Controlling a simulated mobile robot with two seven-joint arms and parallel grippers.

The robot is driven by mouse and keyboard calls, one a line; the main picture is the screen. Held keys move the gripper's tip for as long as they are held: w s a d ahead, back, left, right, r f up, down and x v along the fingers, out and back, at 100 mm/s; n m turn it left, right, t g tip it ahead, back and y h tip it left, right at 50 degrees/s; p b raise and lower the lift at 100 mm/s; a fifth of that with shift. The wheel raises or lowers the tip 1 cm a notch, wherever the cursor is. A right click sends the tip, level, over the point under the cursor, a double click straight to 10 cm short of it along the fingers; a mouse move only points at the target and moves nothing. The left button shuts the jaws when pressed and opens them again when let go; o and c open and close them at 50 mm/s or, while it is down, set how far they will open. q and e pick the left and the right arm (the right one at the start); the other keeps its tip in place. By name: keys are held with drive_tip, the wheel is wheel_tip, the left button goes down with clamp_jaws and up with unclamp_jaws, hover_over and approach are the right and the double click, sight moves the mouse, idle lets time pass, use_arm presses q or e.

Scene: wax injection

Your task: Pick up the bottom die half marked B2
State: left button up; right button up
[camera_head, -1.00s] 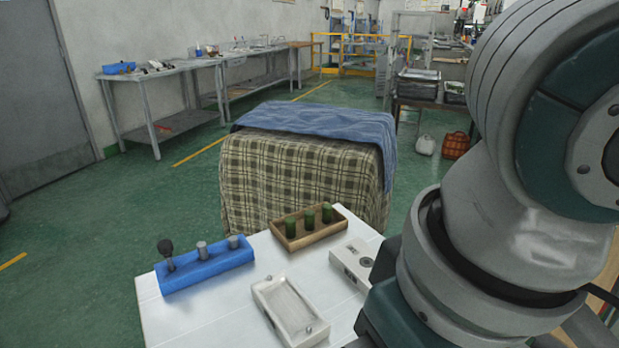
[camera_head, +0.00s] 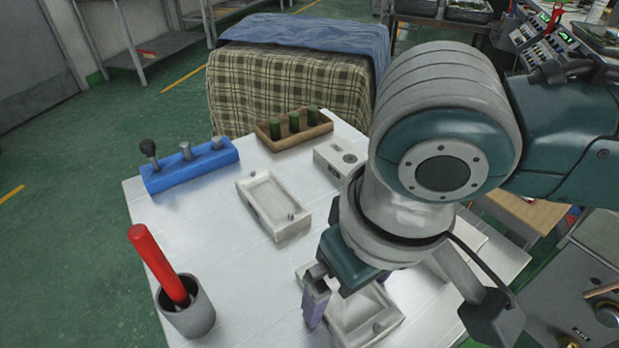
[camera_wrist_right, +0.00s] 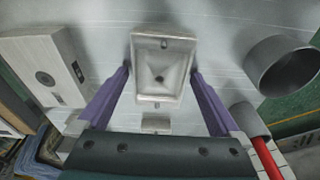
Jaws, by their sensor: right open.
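A pale, shallow, hollow die half (camera_head: 365,318) lies on the white table under my right gripper (camera_head: 343,297). In the right wrist view, this die half (camera_wrist_right: 160,62) shows a recess with a small dark hole. The purple fingers of the right gripper (camera_wrist_right: 159,77) are open, one on each side of it; I cannot tell if they touch it. A second hollow die half (camera_head: 273,204) lies farther back on the table. I can read no B2 mark on either. My left gripper is not in view.
A grey cup (camera_head: 187,308) holding a red-handled tool (camera_head: 158,265) stands front left. A blue holder (camera_head: 190,166), a wooden tray (camera_head: 293,132) with green pieces and a pale block (camera_head: 338,160) stand at the back.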

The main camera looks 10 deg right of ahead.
drive_tip(key=c, duration=1.3)
drive_tip(key=shift+r, duration=0.1)
drive_tip(key=shift+c, duration=0.6)
drive_tip(key=shift+r, duration=0.1)
